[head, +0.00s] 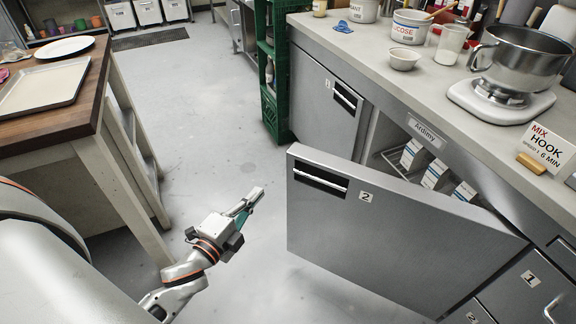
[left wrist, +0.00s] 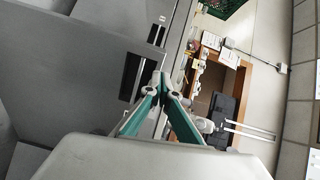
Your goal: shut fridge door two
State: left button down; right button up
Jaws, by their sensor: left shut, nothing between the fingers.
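Fridge door two (head: 390,225) is a grey steel door marked "2" with a dark recessed handle (head: 321,180) near its free edge. It stands ajar, swung out from the counter, with its free edge toward the left. White cartons (head: 435,174) show on a rack in the opening behind it. My left gripper (head: 254,196) is shut and empty, in the air left of the door's free edge and apart from it. In the left wrist view its closed fingers (left wrist: 160,80) point toward grey panels with dark handle recesses (left wrist: 130,75). My right gripper does not show.
A steel counter (head: 420,80) carries a mixer (head: 510,75), a bowl (head: 403,59) and tubs above the fridge. Another fridge door (head: 322,110) is shut at the left. A green crate stack (head: 270,110) and a wooden-topped table (head: 60,110) flank clear floor.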

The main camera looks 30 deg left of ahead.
pick_arm(q)
jog(key=w+m, duration=0.1)
jog(key=w, duration=1.3)
jog(key=shift+w+a+r+b, duration=0.3)
jog(key=shift+w+r+b, duration=0.05)
jog(key=shift+w+b, duration=0.1)
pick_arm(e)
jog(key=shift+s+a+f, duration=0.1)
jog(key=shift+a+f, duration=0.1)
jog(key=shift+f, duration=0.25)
